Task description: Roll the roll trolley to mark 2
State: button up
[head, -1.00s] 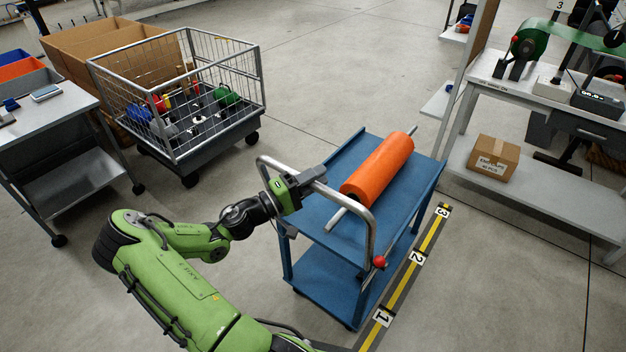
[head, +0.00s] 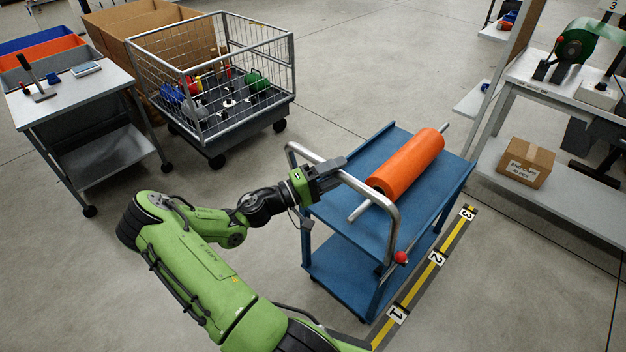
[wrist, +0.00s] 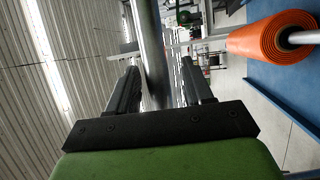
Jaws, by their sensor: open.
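The roll trolley (head: 355,227) is a blue two-shelf cart with a bent grey push handle (head: 393,213) at its near end. An orange roll (head: 408,162) on a metal rod lies on its top shelf. The floor strip (head: 418,285) runs along the trolley's right side, with plates 1, 2 (head: 437,258) and 3. The trolley's near end stands close to plate 1. My gripper (head: 334,171) is at the handle's top bar. In the wrist view the handle bar (wrist: 152,50) passes between my two open fingers (wrist: 158,90), with gaps visible beside it.
A wire cage cart (head: 215,90) with coloured items stands at the upper left. A grey side table (head: 80,95) is left of it. A workbench (head: 560,95) with a cardboard box (head: 526,162) on its lower shelf stands at the right. Floor beyond the trolley is open.

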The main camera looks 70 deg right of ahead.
jog(key=p+v, duration=0.1)
jog(key=v, duration=1.3)
jog(key=shift+s, duration=0.1)
